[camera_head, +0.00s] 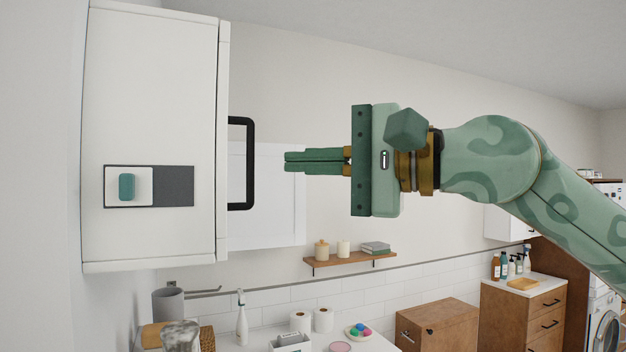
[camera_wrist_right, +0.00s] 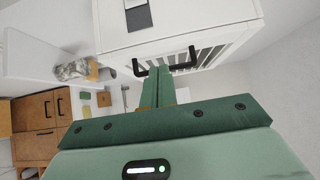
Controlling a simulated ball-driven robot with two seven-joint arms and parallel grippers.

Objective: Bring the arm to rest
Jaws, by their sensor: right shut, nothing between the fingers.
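My right gripper (camera_head: 287,161) is shut and empty, with its two green fingers together. It points left in the head view, raised in the air, with a gap between its fingertips and the black handle (camera_head: 250,163) of the white wall cabinet (camera_head: 150,60). My right arm comes in from the right edge. In the right wrist view the shut fingers (camera_wrist_right: 158,72) reach toward the cabinet (camera_wrist_right: 185,22), and the black handle (camera_wrist_right: 165,65) shows around and behind the fingertips. My left gripper is not in view.
A wooden shelf (camera_head: 348,262) hangs on the back wall. Wooden cabinets (camera_head: 437,326) and a washing machine (camera_head: 604,325) stand to the right. The air around the gripper is open.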

